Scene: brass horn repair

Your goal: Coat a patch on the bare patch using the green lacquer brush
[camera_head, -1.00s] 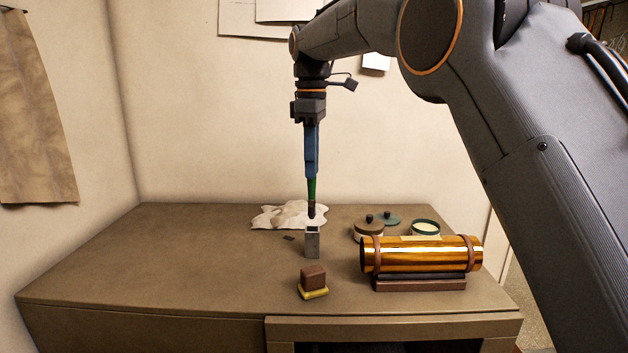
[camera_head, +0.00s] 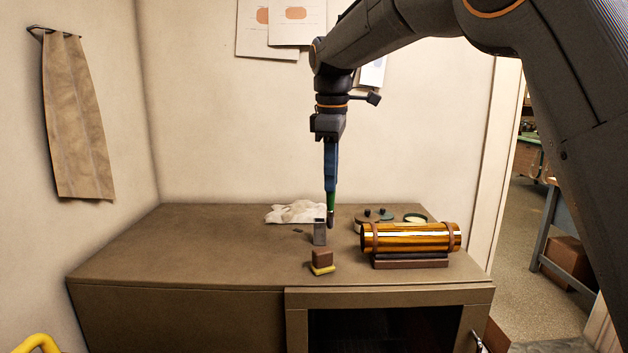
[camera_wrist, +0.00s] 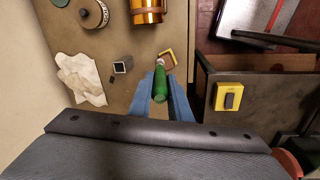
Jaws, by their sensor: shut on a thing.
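My gripper (camera_head: 331,184) has its blue jaws shut on the green lacquer brush (camera_head: 331,201), which hangs upright with its dark tip down. In the head view the tip shows just right of a small grey square holder (camera_head: 320,236); I cannot tell its exact height over the table. In the wrist view the green brush (camera_wrist: 160,84) sits between the jaws. The shiny brass tube (camera_head: 412,237) lies level on a dark cradle (camera_head: 410,261), to the right of the brush. I cannot make out the bare patch on it.
A crumpled white cloth (camera_head: 294,211), lidded pots and an open pot (camera_head: 414,218) are at the table's back. A brown block on a yellow base (camera_head: 322,261) lies in front of the holder. The table's left side is clear. A dark cabinet opening (camera_head: 382,328) is below.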

